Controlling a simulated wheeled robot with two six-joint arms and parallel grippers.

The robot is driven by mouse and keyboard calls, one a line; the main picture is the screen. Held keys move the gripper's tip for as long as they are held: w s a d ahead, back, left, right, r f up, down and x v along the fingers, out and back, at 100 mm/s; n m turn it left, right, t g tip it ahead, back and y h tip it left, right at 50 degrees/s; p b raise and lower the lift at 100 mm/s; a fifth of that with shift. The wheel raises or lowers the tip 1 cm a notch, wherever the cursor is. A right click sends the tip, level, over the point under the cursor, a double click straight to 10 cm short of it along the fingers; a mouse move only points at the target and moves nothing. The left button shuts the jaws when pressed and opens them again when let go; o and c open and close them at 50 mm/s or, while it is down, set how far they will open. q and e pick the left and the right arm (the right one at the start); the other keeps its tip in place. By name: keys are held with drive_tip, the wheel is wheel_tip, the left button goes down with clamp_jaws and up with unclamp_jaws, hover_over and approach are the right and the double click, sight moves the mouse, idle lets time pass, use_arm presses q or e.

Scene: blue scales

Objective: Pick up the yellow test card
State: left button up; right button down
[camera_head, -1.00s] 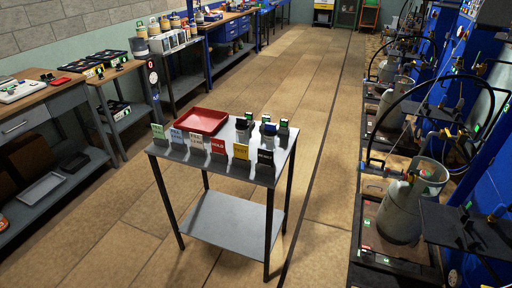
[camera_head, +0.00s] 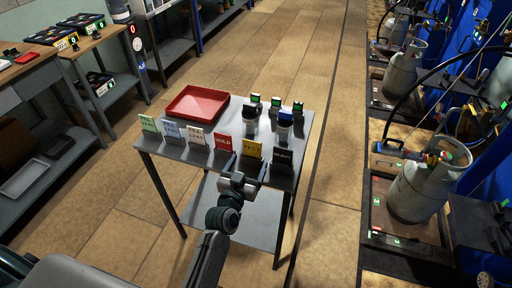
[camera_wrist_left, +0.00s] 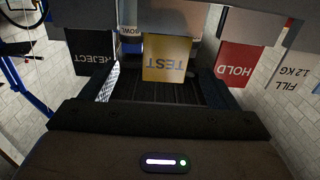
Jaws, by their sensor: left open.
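The yellow test card (camera_head: 252,149) stands in a dark holder at the front edge of the small grey table (camera_head: 311,121), between the red HOLD card (camera_head: 223,142) and the black REJECT card (camera_head: 283,156). My left gripper (camera_head: 246,169) is open just in front of the yellow card, near the table's front edge. In the left wrist view the yellow test card (camera_wrist_left: 166,58) appears upside down, between the two dark fingers, with no visible grip on it. The card's holder is partly hidden there. My right gripper is not in view.
More cards stand left of HOLD, including a white fill card (camera_head: 195,134) and a green card (camera_head: 149,124). A red tray (camera_head: 197,104) lies behind them. Dark stands and blue-topped containers (camera_head: 285,117) stand behind the yellow card. Gas cylinders (camera_head: 428,181) line the right.

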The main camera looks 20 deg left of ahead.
sight(252, 152)
use_arm(q)
drive_tip(key=w, duration=0.3)
drive_tip(key=shift+w+p, duration=0.2)
drive_tip(key=shift+p, duration=0.2)
drive_tip(key=shift+w, duration=0.3)
drive_tip(key=w, duration=0.2)
drive_tip(key=w+p, duration=0.1)
drive_tip(key=w, duration=0.1)
drive_tip(key=shift+w+a+f, duration=0.1)
drive_tip(key=shift+a+f, duration=0.05)
drive_tip(key=shift+a, duration=0.1)
drive_tip(key=shift+w+f, duration=0.1)
drive_tip(key=shift+w, duration=0.2)
drive_tip(key=shift+s, duration=0.1)
drive_tip(key=shift+c, duration=0.9)
drive_tip(key=c, duration=0.7)
drive_tip(key=shift+c, duration=0.9)
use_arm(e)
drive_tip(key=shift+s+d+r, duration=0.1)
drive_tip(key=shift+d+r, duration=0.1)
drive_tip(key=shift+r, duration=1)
